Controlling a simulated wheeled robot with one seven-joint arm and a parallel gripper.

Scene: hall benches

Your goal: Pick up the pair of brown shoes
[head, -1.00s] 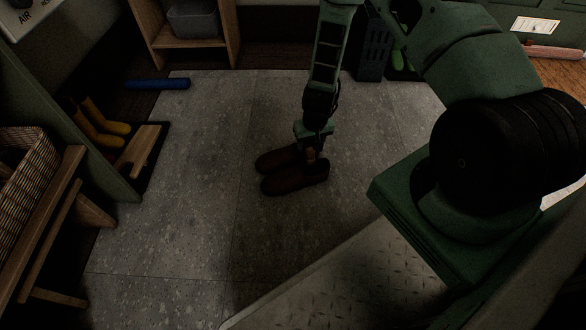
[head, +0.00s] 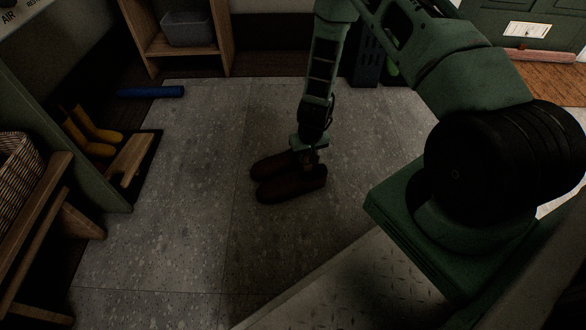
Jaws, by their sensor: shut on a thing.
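The pair of brown shoes (head: 290,188) is in the middle of the head view, side by side with the toes to the left. My gripper (head: 309,163) points down at the heel end of the pair, at the right. It is shut on the shoes there. The fingertips are dark and partly hidden against the shoes, so the exact grip is hard to see. I cannot tell whether the shoes touch the floor (head: 190,220).
A blue roll (head: 150,92) lies at the back left. A wooden shelf with a grey bin (head: 188,28) stands behind. The grey floor around the shoes is clear.

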